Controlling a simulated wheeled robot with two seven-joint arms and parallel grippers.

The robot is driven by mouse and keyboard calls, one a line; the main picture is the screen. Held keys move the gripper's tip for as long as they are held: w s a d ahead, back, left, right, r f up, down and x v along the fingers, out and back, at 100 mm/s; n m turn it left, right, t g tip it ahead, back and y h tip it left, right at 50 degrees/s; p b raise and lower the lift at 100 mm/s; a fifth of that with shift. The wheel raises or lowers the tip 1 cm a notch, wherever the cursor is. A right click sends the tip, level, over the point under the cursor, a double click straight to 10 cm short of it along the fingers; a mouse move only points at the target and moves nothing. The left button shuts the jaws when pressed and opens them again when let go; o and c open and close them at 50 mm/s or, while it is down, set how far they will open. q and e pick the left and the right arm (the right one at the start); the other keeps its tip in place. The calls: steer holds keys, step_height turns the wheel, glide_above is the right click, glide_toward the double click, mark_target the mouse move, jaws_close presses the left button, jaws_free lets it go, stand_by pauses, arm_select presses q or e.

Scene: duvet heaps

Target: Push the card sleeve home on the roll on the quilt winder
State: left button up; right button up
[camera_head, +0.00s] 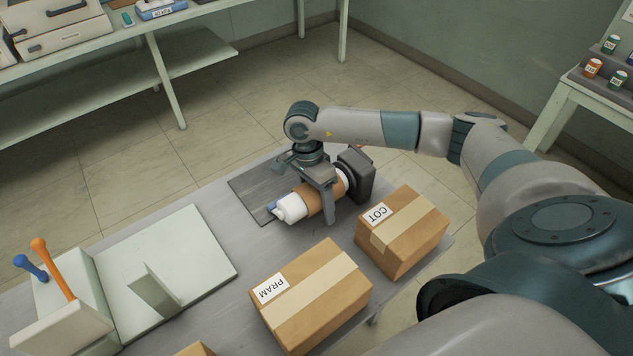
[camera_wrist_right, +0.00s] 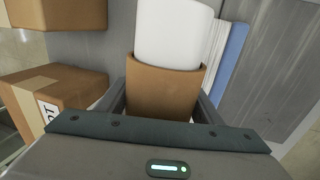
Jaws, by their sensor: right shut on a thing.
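The brown card sleeve (camera_head: 313,203) is around the white roll (camera_head: 291,208), which lies on its side at the quilt winder (camera_head: 356,174), a dark block on the table. The roll's white end sticks out of the sleeve on the left. My right gripper (camera_head: 320,204) reaches down over the sleeve and is shut on it. In the right wrist view the sleeve (camera_wrist_right: 165,91) sits between the fingers of my gripper (camera_wrist_right: 165,108), with the white roll (camera_wrist_right: 172,35) coming out beyond its rim. The fingers hide part of the sleeve. My left gripper is not in view.
A box marked COT (camera_head: 413,240) stands close to the right gripper, and a box marked PRAM (camera_head: 322,310) is nearer. A pale stand (camera_head: 188,262) with an upright post is at left, beside orange (camera_head: 52,268) and blue (camera_head: 30,267) handles. Bare table lies between.

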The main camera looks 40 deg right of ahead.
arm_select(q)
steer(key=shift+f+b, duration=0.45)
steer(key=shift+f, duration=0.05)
arm_select(e)
steer(key=shift+d, duration=1.05)
steer(key=o, duration=1.1)
steer(key=shift+r, duration=0.1)
steer(key=shift+w+r, duration=0.2)
steer(key=shift+r, duration=0.3)
steer(key=shift+b+v, duration=0.6)
steer(key=shift+v, duration=0.55)
steer(key=b+v, duration=0.1)
steer(key=v, duration=0.3)
steer(key=shift+w+r, duration=0.1)
steer(key=shift+r, duration=0.2)
steer(key=b+v, duration=0.1)
steer(key=v, duration=0.6)
steer(key=shift+r+b, duration=0.35)
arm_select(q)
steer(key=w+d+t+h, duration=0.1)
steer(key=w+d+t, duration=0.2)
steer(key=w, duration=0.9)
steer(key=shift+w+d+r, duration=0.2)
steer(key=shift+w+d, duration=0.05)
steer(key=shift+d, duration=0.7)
arm_select(e)
steer(key=shift+v, duration=0.8)
